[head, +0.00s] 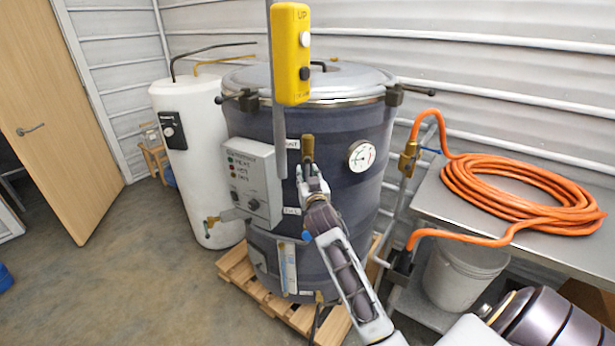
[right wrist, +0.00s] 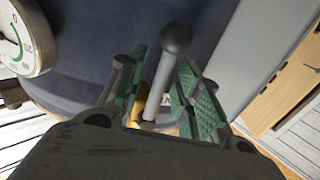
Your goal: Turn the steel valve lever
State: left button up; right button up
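The steel valve lever (right wrist: 160,88) shows in the right wrist view as a grey rod with a dark ball knob at its end. My right gripper (right wrist: 163,72) is open around it. The rod stands between the two green-padded fingers, with narrow gaps visible on both sides. In the head view my right gripper (head: 307,168) is at the front of the dark kettle (head: 340,205), just below a brass fitting (head: 308,145); the lever itself cannot be made out there. My left gripper is not in view.
A yellow pendant (head: 290,55) hangs before the kettle. A control box (head: 253,185) is left of my gripper and a dial gauge (head: 361,155) right. A steel table (head: 455,210) with an orange hose (head: 510,195) stands right. Open floor (head: 130,270) lies left of the pallet (head: 245,285).

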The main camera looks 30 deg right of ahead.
grip_shut()
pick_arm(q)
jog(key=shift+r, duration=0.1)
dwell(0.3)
